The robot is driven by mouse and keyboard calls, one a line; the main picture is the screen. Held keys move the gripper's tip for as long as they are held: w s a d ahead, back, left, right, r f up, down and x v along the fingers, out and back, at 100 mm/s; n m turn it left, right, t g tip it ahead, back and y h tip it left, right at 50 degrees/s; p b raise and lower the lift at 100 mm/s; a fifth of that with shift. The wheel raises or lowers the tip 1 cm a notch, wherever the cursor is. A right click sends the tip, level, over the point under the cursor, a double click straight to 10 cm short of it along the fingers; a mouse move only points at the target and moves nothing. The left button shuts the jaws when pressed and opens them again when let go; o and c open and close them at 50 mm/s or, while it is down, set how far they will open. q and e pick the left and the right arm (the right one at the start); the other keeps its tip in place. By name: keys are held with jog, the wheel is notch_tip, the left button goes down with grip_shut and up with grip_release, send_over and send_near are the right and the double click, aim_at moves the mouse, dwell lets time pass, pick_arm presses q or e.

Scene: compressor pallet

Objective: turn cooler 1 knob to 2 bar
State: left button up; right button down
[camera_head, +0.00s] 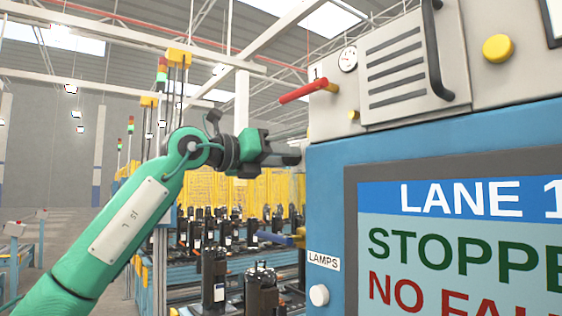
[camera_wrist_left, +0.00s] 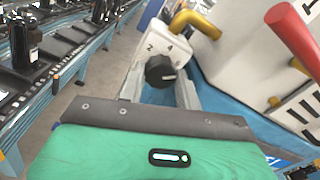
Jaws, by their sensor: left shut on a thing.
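My right gripper is not in view.
A yellow pipe (camera_wrist_left: 195,20) bends close to the knob. The blue cabinet (camera_head: 328,190) with its screen fills the right. Racks of black compressors (camera_head: 262,285) stand behind.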

pick_arm(q)
jog(key=n+b, duration=0.3)
jog(key=shift+f, duration=0.2)
pick_arm(e)
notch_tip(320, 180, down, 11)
jog(key=b, duration=0.7)
pick_arm(q)
jog(key=shift+r+n+t+b, duration=0.2)
jog(key=shift+n+b, duration=1.45)
jog(key=shift+n, duration=3.5)
jog(key=shift+n+t+b, duration=0.3)
jog(key=shift+n+b, duration=1.35)
jog(key=shift+n, duration=3.5)
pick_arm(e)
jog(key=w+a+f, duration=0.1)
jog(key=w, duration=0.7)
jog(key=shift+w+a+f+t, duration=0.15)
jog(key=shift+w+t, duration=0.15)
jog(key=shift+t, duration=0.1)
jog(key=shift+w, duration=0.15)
pick_arm(q)
jog(key=o, duration=1)
